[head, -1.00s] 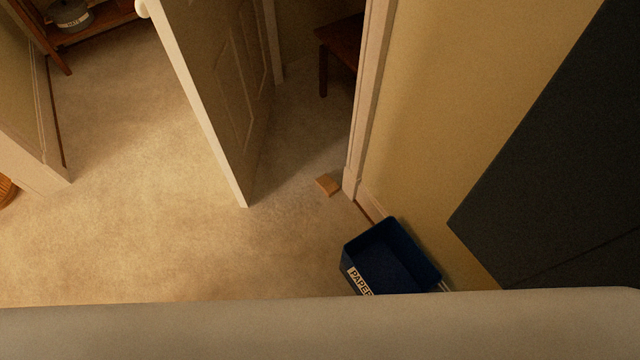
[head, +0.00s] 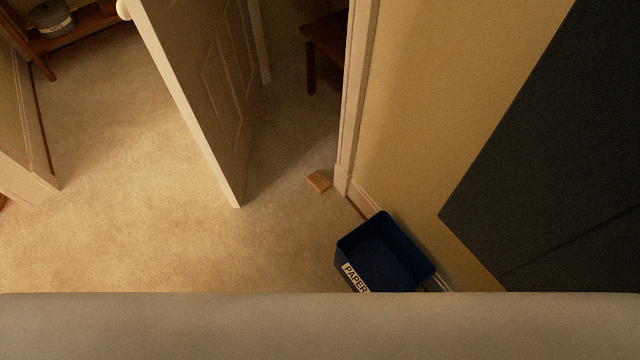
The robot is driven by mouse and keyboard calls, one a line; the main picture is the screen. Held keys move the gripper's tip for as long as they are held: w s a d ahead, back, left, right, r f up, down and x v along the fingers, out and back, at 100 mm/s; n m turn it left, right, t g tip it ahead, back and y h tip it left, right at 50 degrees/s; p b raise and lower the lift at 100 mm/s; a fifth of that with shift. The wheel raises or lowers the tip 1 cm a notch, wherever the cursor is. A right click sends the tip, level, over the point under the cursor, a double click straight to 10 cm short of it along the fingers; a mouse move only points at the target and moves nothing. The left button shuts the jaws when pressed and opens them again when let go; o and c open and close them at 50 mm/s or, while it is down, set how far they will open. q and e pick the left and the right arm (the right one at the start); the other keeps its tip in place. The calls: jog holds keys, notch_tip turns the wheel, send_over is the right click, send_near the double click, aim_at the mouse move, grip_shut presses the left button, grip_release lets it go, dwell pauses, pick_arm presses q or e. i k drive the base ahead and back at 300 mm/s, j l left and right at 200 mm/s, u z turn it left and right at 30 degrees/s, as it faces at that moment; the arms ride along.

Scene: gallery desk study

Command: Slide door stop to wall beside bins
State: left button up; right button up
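The door stop (head: 319,181) is a small orange-brown wooden block on the carpet. It lies just left of the foot of the door frame, to the right of the open door's lower edge and apart from both. A blue bin (head: 386,254) labelled PAPER stands against the yellow wall (head: 425,130), nearer to me than the door stop. The bin's lower front is partly hidden by a pale grey surface across the bottom of the view. Neither of my grippers is in view.
The panelled door (head: 205,95) stands open left of the door stop. A dark wooden piece of furniture (head: 325,45) is behind the doorway. A large dark panel (head: 560,170) is at the right. The carpet (head: 120,220) left of the door is clear.

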aim_at(320, 183)
jog(key=i+j, duration=0.7)
jog(key=j, duration=0.15)
jog(key=i+j+z, duration=0.1)
jog(key=z, duration=0.3)
jog(key=j+z, duration=0.15)
jog(key=z, duration=0.25)
jog(key=i+j+z, duration=0.1)
jog(key=z, duration=0.3)
jog(key=j+z, duration=0.2)
jog(key=z, duration=0.65)
